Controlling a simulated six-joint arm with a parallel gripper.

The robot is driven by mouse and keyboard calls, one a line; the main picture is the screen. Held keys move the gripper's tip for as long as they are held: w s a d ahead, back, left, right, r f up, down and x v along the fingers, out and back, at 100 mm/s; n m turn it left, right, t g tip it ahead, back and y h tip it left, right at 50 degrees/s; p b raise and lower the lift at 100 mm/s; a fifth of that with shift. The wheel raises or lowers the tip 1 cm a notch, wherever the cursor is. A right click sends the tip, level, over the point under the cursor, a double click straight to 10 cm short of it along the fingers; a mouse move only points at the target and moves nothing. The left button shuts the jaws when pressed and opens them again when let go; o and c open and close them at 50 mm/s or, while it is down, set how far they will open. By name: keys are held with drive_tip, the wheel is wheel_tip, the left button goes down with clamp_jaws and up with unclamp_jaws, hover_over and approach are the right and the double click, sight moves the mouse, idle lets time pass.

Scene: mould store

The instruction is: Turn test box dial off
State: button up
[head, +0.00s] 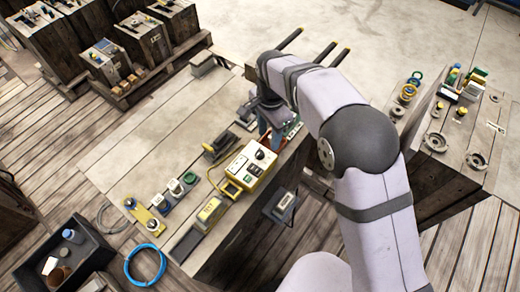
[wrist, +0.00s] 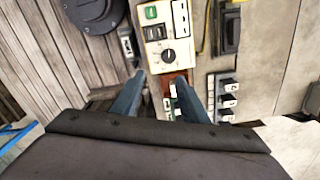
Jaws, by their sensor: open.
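The test box (head: 236,178) is a yellow box with a cream face, on the workbench left of my gripper in the head view. In the wrist view its cream face (wrist: 156,34) is at the top centre, with a green button (wrist: 151,13). A round black dial (wrist: 168,56) sits near the face's lower end; its setting is too small to read surely. My gripper (wrist: 160,79) is open and empty. Its two blue-grey fingers are spread, with their tips just below the dial in the picture, apart from it. In the head view my arm partly hides the fingers.
A blue cable coil (head: 145,265) and a dark tray (head: 62,250) are at lower left. A dark clamp-like tool (head: 217,148) stands behind the box. The bench's upper left is mostly clear.

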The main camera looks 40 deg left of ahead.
sight(260, 153)
drive_tip(key=shift+s+a+f, duration=0.2)
drive_tip(key=shift+s+a, duration=0.2)
drive_tip(key=shift+a, duration=0.2)
drive_tip(key=shift+s+a+f, duration=0.2)
drive_tip(key=shift+s+a, duration=0.15)
drive_tip(key=shift+a, duration=0.2)
drive_tip(key=shift+f+p, duration=1.1)
drive_tip(key=shift+f, duration=2.55)
clamp_jaws()
